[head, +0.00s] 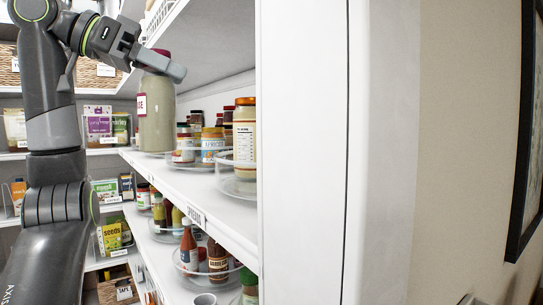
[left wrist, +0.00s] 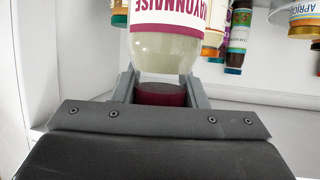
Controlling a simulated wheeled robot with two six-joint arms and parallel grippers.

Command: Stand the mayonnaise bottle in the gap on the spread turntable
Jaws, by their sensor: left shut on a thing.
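The mayonnaise bottle (head: 157,115) is pale with a dark red cap and a white label. My left gripper (head: 160,62) is shut on it at the cap end and holds it upright at the front of the upper shelf. In the left wrist view the bottle (left wrist: 165,50) shows its label, with the cap between my fingers (left wrist: 160,92). I cannot tell whether its base touches the shelf. A clear turntable (head: 183,158) with several jars stands to the right of the bottle. Its gap is not clearly visible. My right gripper is not in view.
Another clear turntable (head: 236,187) with a tall jar (head: 245,135) stands nearer, beside the white cabinet side panel (head: 300,150). Sauce bottles (head: 189,245) stand on the shelf below. The upper shelf's front strip (head: 190,190) is clear.

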